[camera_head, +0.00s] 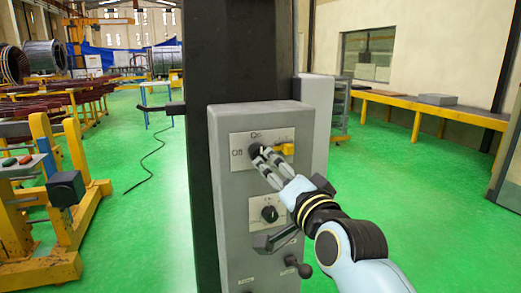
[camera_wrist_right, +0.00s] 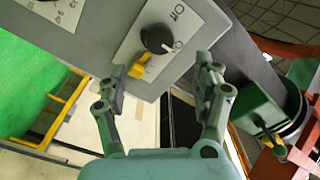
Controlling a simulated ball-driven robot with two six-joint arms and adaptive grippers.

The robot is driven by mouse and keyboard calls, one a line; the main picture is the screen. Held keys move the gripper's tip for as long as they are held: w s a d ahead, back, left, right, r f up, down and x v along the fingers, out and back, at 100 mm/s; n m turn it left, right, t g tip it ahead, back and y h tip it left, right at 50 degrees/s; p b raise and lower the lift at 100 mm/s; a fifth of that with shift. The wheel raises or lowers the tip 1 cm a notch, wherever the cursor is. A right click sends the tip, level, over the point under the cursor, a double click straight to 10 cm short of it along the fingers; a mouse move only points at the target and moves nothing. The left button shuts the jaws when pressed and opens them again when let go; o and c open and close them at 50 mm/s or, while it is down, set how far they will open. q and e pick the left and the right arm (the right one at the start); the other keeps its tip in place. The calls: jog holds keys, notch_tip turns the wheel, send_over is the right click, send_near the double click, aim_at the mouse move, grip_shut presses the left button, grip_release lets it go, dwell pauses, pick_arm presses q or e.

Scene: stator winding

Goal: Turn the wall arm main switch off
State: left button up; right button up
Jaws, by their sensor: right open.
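The main switch is a round black knob (camera_wrist_right: 158,39) with a white pointer mark on a pale label plate (camera_head: 240,166) high on a grey control box (camera_head: 232,222). In the right wrist view the mark points towards "On"; "Off" is a quarter turn away. A yellow tab (camera_wrist_right: 139,66) lies beside the knob's edge; it also shows in the head view (camera_head: 284,149). My right gripper (camera_wrist_right: 166,73) is open and empty. Its fingers are apart near the knob, which shows just beyond their tips. In the head view they partly cover it (camera_head: 261,155). My left gripper is not seen.
A second plate with a black knob (camera_head: 269,213) sits below. Levers (camera_head: 275,240) and a ball-ended handle (camera_head: 299,267) stick out lower on the box. A black column (camera_head: 235,60) stands behind. Yellow stands (camera_head: 60,240) fill the left; green floor (camera_head: 420,220) is clear at right.

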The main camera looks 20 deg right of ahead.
aim_at(261, 156)
jog(key=w+b, duration=0.2)
jog(key=w, duration=0.3)
jog(key=w+b, duration=0.3)
jog(key=w, duration=0.2)
jog(key=shift+a+f, duration=0.15)
jog(key=shift+f, duration=0.05)
jog(key=shift+w+r, duration=0.15)
jog(key=shift+w, duration=0.15)
jog(key=shift+c, duration=0.4)
jog(key=c, duration=1.1)
